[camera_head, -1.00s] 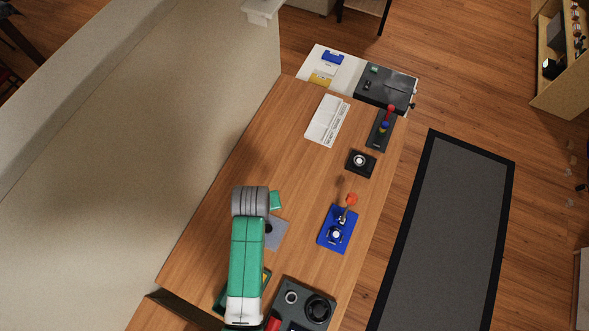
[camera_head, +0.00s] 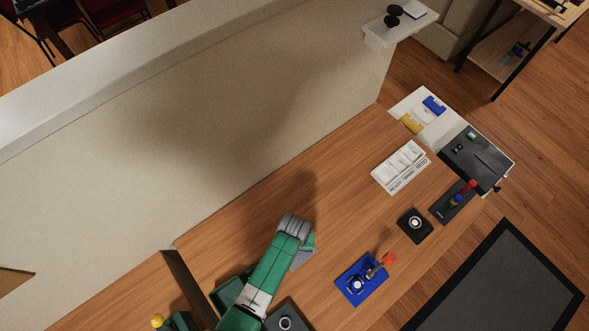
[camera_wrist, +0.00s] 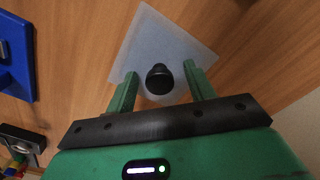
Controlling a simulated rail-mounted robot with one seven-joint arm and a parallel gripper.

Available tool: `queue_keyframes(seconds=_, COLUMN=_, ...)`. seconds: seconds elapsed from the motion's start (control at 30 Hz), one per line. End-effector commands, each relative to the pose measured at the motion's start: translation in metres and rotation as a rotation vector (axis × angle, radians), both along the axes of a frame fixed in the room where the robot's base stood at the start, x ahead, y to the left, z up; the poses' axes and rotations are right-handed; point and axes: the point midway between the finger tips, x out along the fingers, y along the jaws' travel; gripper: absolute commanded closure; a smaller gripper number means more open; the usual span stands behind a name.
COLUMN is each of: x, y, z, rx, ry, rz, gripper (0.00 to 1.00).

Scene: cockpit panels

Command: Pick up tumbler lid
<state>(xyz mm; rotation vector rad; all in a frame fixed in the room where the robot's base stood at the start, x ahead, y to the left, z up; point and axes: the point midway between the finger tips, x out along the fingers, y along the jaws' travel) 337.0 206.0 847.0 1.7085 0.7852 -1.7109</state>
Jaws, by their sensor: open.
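The lid appears as a pale grey square plate (camera_wrist: 150,35) with a black round knob (camera_wrist: 159,78) in the wrist view. It lies on the wooden table. My gripper (camera_wrist: 159,69) is open, with one green finger on each side of the knob. Gaps show between the knob and both fingers; I cannot tell how far down the fingertips reach.
A blue base with a lever (camera_head: 361,280) stands right of the plate. Beyond it are a black box with a round button (camera_head: 415,225), a joystick panel (camera_head: 455,201) and a white switch panel (camera_head: 401,167). A wall (camera_head: 220,120) runs along the table's far side. Bare table lies between.

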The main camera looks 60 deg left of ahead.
Motion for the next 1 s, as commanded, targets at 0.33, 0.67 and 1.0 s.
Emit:
queue_keyframes(seconds=0.33, x=0.000, y=0.000, z=-0.002, rx=0.000, ry=-0.001, rz=0.000, gripper=0.68)
queue_keyframes(seconds=0.67, x=0.000, y=0.000, z=-0.002, rx=0.000, ry=-0.001, rz=0.000, gripper=0.95)
queue_keyframes(seconds=1.0, x=0.001, y=0.000, z=0.046, rx=0.002, ry=-0.004, rz=0.000, gripper=0.95)
